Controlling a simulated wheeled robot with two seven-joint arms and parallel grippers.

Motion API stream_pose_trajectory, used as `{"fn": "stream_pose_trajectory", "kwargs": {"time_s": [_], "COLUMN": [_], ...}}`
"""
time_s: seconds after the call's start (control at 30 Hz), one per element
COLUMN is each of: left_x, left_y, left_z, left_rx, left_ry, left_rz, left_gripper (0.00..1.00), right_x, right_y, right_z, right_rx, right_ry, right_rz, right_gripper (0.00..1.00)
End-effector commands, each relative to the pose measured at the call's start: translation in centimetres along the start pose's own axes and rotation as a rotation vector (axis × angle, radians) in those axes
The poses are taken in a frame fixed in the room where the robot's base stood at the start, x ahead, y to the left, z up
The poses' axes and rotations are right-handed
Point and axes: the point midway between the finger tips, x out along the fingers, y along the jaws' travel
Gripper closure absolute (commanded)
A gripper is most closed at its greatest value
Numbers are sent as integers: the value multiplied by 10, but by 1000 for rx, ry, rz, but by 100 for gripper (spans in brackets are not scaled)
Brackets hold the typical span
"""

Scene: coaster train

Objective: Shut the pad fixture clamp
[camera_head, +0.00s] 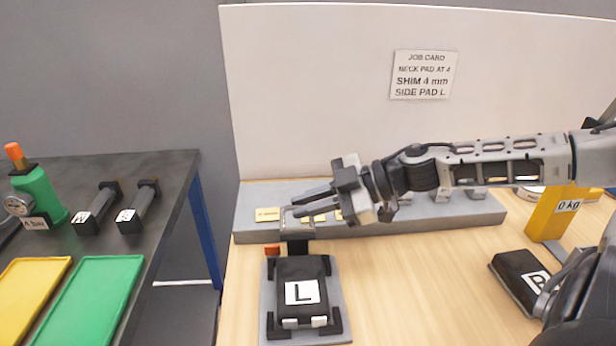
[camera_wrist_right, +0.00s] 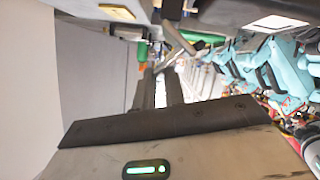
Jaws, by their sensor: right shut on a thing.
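The pad fixture (camera_head: 345,318) is a grey plate on the wooden table. A black pad marked L (camera_head: 304,270) lies in it between black corner stops. Its clamp (camera_head: 298,246) stands at the far end of the pad, with its upper part raised rather than lying over the pad. My right gripper (camera_head: 291,204) reaches in from the right above the far end of the fixture. Its fingers are shut on the clamp's raised part, though the contact is small and partly hidden. In the right wrist view the fingers (camera_wrist_right: 161,90) show, but what they hold is unclear. My left gripper is not in view.
A long grey rack (camera_head: 450,212) with yellow labels runs behind the fixture. A pad marked R (camera_head: 520,278) and a yellow stand (camera_head: 553,215) are at right. A dark side table (camera_head: 165,185) holds trays at left.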

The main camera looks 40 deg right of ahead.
Motion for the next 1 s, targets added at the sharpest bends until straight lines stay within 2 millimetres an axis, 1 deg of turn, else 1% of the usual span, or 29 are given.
{"fn": "stream_pose_trajectory", "kwargs": {"time_s": [0.03,0.4,0.73,1.0], "left_x": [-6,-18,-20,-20], "left_y": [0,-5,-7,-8], "left_z": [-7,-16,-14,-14], "left_rx": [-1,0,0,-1], "left_ry": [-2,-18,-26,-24], "left_rz": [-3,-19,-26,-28], "left_gripper": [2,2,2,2], "right_x": [-2,-2,0,0], "right_y": [-2,-16,-29,-34], "right_z": [-3,-1,4,6], "right_rx": [-18,-229,-450,-558], "right_ry": [-6,-15,-25,-32], "right_rz": [8,107,205,252], "right_gripper": [100,100,100,100]}}
